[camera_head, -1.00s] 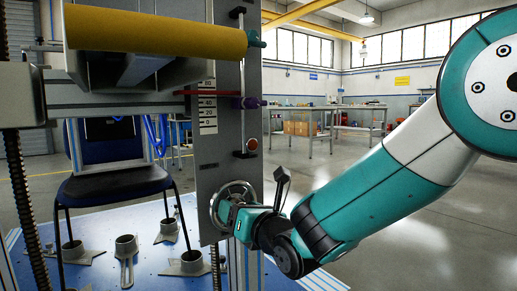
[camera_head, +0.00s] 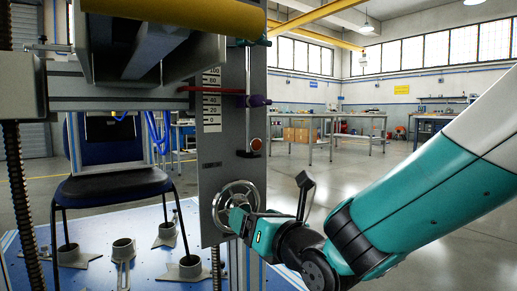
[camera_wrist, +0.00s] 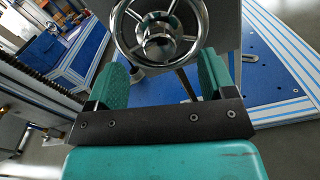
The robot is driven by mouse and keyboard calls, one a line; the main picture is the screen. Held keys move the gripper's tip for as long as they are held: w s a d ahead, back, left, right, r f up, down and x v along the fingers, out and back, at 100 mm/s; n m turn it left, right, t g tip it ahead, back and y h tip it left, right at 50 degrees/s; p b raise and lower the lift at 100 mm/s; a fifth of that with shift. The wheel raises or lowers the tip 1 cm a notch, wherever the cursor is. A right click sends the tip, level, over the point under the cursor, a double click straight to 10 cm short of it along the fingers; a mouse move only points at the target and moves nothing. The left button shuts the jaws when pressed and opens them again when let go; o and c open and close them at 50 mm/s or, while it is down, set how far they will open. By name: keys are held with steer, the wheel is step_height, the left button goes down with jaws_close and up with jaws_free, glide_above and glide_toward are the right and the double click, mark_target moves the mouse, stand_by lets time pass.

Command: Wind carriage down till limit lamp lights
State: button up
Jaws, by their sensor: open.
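The chrome handwheel (camera_head: 238,192) is on the front of the grey upright panel (camera_head: 218,160). My gripper (camera_head: 236,219) is open at its lower part. In the wrist view the handwheel (camera_wrist: 119,30) lies just beyond and between the spread fingers of my gripper (camera_wrist: 163,62); I cannot tell whether they touch it. The carriage (camera_head: 130,104) is a grey beam at the upper left with a yellow roller (camera_head: 180,14) in front. Its red pointer (camera_head: 206,89) is near 60 on the scale (camera_head: 211,105). The round orange-red lamp (camera_head: 256,144) is right of the panel; whether it is lit is unclear.
Several grey clamp feet (camera_head: 184,268) are on the plate. A purple knob (camera_head: 257,101) sits on the rod. Open floor (camera_head: 350,180) lies to the right.

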steer(key=m+b, duration=0.1)
steer(key=m, duration=0.7)
steer(key=shift+a+r+m, duration=0.1)
steer(key=shift+m, duration=0.2)
steer(key=m+b, duration=0.1)
steer(key=m, duration=0.7)
